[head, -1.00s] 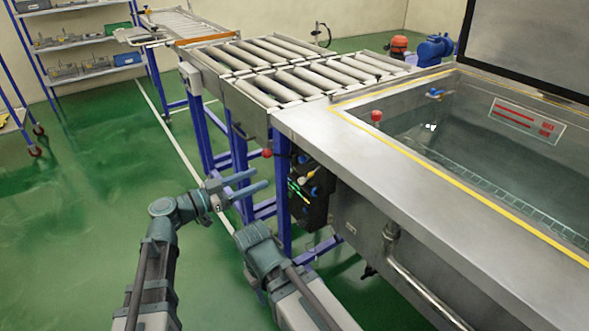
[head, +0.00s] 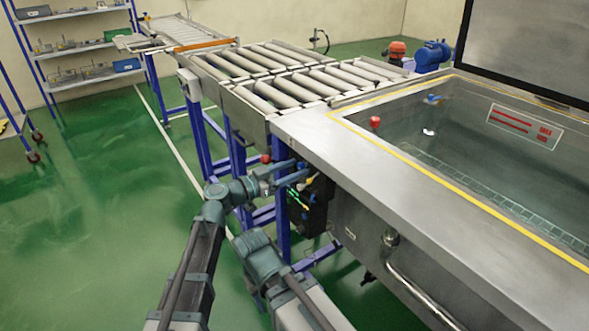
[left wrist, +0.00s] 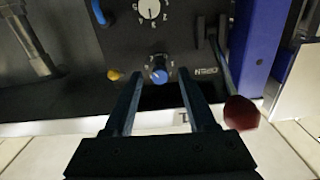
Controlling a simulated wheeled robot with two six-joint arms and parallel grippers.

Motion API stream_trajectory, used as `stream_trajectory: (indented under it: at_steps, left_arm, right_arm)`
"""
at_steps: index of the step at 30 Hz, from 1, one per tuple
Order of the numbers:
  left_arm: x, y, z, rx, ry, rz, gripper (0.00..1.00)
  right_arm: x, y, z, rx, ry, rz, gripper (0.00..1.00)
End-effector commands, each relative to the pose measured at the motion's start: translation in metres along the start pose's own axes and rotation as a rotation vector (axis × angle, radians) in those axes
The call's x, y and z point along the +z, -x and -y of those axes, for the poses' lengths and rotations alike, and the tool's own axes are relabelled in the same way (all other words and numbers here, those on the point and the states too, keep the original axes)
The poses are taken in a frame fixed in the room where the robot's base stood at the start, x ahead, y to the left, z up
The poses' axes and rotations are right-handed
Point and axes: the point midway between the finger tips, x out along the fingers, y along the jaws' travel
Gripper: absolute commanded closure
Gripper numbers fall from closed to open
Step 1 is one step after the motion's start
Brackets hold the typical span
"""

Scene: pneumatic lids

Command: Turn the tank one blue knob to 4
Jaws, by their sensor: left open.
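The blue knob (left wrist: 159,72) sits on a dark control panel (left wrist: 215,88) in the left wrist view, with small white scale marks around it. I cannot read its setting for certain. My left gripper (left wrist: 160,84) is open, its two fingers pointing at the panel on either side of the knob's line. I cannot tell whether they touch it. In the head view the left gripper (head: 300,171) reaches the panel (head: 315,205) at the tank's near left corner and hides part of it. My right gripper shows no fingers in any view.
A white numbered dial (left wrist: 149,8) is above the blue knob, and a yellow knob (left wrist: 113,75) is to its left. A red ball (left wrist: 240,112) on a lever stands close to the right finger. The steel tank (head: 400,190) and roller conveyor (head: 270,75) border the panel.

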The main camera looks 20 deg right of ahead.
Motion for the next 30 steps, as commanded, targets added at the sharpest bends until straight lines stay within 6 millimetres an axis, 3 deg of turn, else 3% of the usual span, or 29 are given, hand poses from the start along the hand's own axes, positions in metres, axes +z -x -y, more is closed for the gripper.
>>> stream_trajectory:
  at_steps: [12,21,30]
  left_arm:
    - [0.0000,-0.0057,-0.0002,0.000,0.000,0.000,0.45]
    - [0.0000,-0.0055,-0.0002,0.000,0.000,0.000,0.99]
    - [0.0000,-0.0055,-0.0002,0.000,0.005,0.000,1.00]
  right_arm:
    - [0.0000,0.0000,0.0000,0.000,0.000,0.000,0.50]
    - [0.0000,0.0000,0.0000,0.000,0.000,0.000,0.50]
    - [0.0000,0.0000,0.0000,0.000,0.000,0.000,0.50]
